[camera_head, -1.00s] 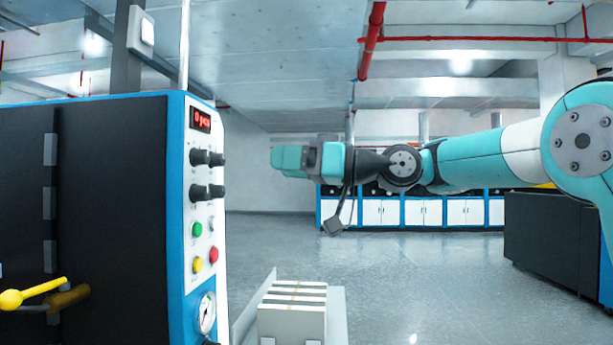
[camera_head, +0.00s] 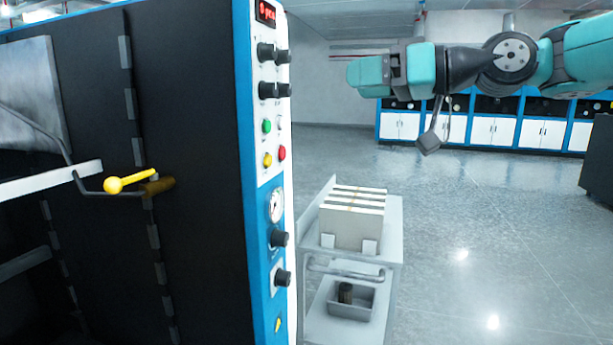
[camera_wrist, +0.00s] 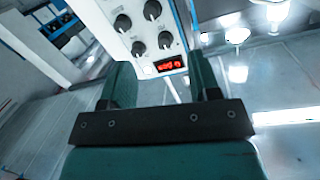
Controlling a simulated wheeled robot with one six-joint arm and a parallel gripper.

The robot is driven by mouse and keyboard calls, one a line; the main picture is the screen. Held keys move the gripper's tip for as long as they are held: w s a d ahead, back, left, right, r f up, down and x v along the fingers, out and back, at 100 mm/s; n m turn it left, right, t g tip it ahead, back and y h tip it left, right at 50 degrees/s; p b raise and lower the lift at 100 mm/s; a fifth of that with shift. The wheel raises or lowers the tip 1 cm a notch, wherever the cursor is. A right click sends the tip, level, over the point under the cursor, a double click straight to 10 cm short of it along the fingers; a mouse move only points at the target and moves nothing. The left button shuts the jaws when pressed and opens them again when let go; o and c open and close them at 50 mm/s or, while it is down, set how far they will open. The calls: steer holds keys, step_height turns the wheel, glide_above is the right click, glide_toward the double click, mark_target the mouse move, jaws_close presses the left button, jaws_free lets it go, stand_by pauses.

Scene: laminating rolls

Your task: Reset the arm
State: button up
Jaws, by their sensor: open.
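My gripper (camera_head: 368,77) is stretched out in the air at the upper right of the head view, to the right of the machine's control panel and pointing left. In the wrist view my gripper (camera_wrist: 160,88) shows two teal fingers standing apart with nothing between them. Beyond the fingers is the control panel (camera_wrist: 146,32) with black knobs and a red display (camera_wrist: 169,65). The fingers look apart from the panel. My forearm runs off to the right edge in the head view.
A black and blue machine (camera_head: 200,200) fills the left, with a yellow-knobbed lever (camera_head: 113,185) sticking out. A grey trolley (camera_head: 392,250) holding a pale slotted block (camera_head: 352,228) stands beside it. Blue and white cabinets (camera_head: 480,132) line the back.

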steer(key=s+a+f+m+g+h+p, duration=0.2)
steer(key=s+a+f+h, duration=0.15)
steer(key=s+f, duration=0.5)
steer(key=s+d+f+g+h+p, duration=0.1)
steer(key=s+d+f+g+h, duration=0.1)
steer(key=s+f, duration=0.4)
steer(key=s+d+f+m+g+h+p, duration=0.1)
steer(key=s+d+f+g+h, duration=0.2)
steer(key=s, duration=0.9)
step_height(320, 180, down, 4)
steer(key=shift+s+d+f+h, duration=0.15)
steer(key=shift+s+d+h, duration=0.2)
steer(key=shift+d+h, duration=0.85)
